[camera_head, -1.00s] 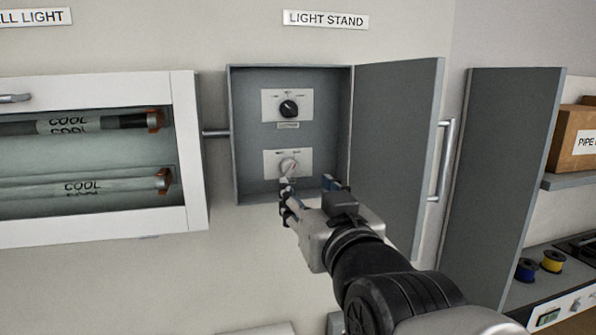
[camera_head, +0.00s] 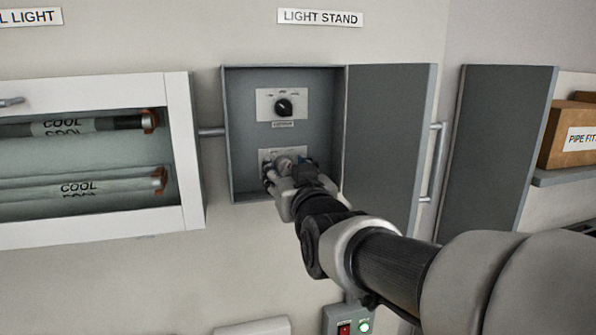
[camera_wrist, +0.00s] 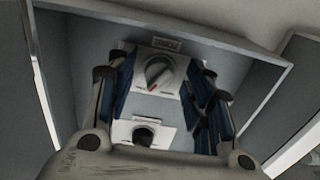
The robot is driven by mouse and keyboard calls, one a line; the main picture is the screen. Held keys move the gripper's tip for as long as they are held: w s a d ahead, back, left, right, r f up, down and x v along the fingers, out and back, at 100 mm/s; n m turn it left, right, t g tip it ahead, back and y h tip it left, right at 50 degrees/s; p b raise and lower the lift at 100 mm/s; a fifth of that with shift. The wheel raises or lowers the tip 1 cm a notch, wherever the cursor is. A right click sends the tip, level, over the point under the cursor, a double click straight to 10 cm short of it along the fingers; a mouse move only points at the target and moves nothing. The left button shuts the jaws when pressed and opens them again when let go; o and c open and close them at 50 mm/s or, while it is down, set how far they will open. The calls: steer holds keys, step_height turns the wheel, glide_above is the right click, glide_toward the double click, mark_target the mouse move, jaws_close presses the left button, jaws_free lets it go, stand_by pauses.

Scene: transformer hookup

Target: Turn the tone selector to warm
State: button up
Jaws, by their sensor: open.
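An open grey cabinet (camera_head: 238,132) under the LIGHT STAND sign holds two rotary knobs on white plates. The upper knob (camera_head: 284,107) is black; the lower one is light grey and partly hidden by my gripper (camera_head: 287,168) in the head view. In the wrist view, the grey knob (camera_wrist: 157,72) has a red mark and sits between my gripper's (camera_wrist: 158,75) open fingers. The black knob (camera_wrist: 143,135) is below it there, partly covered by the gripper body. I cannot read which knob is the tone selector, nor tell whether the fingers touch the grey knob.
The cabinet door (camera_head: 388,150) stands open at the right, with a handle (camera_head: 438,165). A white-framed case (camera_head: 188,150) with tubes marked COOL is on the left. A switch box (camera_head: 348,322) with red and green parts is below. Another grey door (camera_head: 490,150) and shelves are farther right.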

steer(key=c, duration=1)
steer(key=shift+c, duration=0.2)
steer(key=shift+f+n+b, duration=0.1)
steer(key=shift+n+b, duration=0.2)
steer(key=shift+b, duration=0.05)
steer(key=shift+n+b, duration=0.9)
steer(key=shift+b, duration=0.1)
steer(key=n+b, duration=0.2)
steer(key=n, duration=0.1)
steer(key=shift+n, duration=0.3)
steer(key=n+b, duration=0.1)
steer(key=n, duration=0.5)
steer(key=shift+d+b, duration=0.1)
steer(key=shift+b, duration=0.25)
steer(key=o, duration=1)
